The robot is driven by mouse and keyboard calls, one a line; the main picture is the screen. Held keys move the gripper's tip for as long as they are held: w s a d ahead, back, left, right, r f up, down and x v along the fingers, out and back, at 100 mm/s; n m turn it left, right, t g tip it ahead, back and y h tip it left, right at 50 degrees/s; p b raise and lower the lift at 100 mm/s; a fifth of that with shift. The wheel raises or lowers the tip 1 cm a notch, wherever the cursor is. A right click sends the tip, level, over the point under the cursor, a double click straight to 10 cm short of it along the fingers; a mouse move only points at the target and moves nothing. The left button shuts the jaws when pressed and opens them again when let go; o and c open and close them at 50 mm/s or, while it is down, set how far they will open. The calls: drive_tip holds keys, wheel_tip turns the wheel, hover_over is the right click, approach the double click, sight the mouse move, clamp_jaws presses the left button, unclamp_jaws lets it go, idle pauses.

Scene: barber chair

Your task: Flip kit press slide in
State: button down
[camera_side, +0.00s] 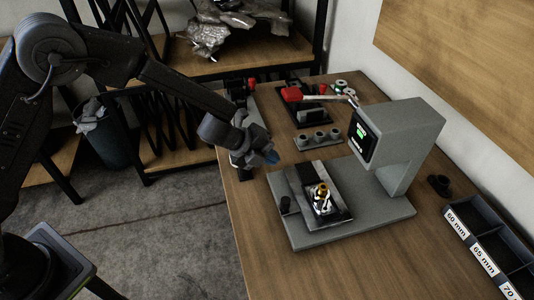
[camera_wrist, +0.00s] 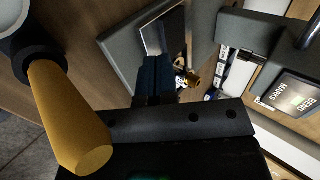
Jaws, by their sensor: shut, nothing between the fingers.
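A grey press (camera_side: 412,135) with a lit green display stands on the table, its flat base (camera_side: 385,208) reaching forward. A dark slide plate with a bright metal strip (camera_side: 300,190) lies on this base. A small gold and white kit (camera_side: 322,196) sits on the slide, clear of the press head. A short black knob (camera_side: 286,205) stands at the slide's left edge. My gripper (camera_side: 271,157) is shut and empty, in the air behind and left of the slide. In the wrist view its blue fingers (camera_wrist: 155,78) partly hide the slide; the kit (camera_wrist: 188,79) shows beside them.
A grey block with several round posts (camera_side: 319,138) and a red-handled tool (camera_side: 292,94) stand behind the press. A labelled black tray (camera_side: 490,245) and small black part (camera_side: 439,184) lie at the right. A yellow cylinder (camera_wrist: 66,115) is close in the wrist view. The front tabletop is clear.

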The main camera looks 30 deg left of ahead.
drive_tip(key=x, duration=0.6)
drive_tip(key=shift+d, duration=0.1)
drive_tip(key=w+d, duration=0.8)
drive_tip(key=w, duration=0.1)
drive_tip(key=shift+d, duration=0.4)
drive_tip(key=shift+s, duration=0.1)
idle(0.3)
wheel_tip(320, 180, up, 7)
hover_over(295, 168)
drive_tip(key=w+d, duration=0.2)
drive_tip(key=shift+s+f, duration=0.15)
idle(0.3)
